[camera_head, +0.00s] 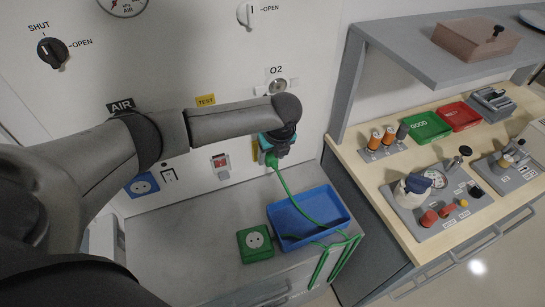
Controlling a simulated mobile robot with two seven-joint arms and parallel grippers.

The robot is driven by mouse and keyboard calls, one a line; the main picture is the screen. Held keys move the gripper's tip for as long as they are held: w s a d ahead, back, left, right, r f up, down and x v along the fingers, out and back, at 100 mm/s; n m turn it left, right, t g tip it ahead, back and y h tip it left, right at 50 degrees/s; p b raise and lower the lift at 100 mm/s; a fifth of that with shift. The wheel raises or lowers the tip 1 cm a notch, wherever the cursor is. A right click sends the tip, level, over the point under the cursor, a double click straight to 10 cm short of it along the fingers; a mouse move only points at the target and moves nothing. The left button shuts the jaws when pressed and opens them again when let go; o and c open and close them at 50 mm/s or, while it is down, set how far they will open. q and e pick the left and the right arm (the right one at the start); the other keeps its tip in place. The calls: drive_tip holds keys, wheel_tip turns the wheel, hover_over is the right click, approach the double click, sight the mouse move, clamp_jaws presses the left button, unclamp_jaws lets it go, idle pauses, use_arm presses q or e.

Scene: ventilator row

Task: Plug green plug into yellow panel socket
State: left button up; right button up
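My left arm comes in from the left and reaches across the white panel. Its gripper (273,154) is at the panel's lower right, pointing down. The green plug (271,161) is at its fingertips, and the gripper appears shut on it. The plug's green cable (285,186) hangs down into a blue tray. A yellow patch (255,150), seemingly part of the yellow panel socket, shows just left of the gripper; most of it is hidden. I cannot tell whether the plug touches the socket. My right gripper is not in view.
The blue tray (338,198) and a green socket box (243,254) stand on the grey bench below. The panel holds a blue socket (141,185), a red switch (220,162) and knobs. A wooden worktop (365,172) with green and red trays stands at right.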

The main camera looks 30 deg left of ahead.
use_arm(q)
drive_tip(key=shift+o, duration=1.3)
drive_tip(key=shift+f, duration=0.1)
drive_tip(key=shift+s+d, duration=0.1)
drive_tip(key=shift+s, duration=0.1)
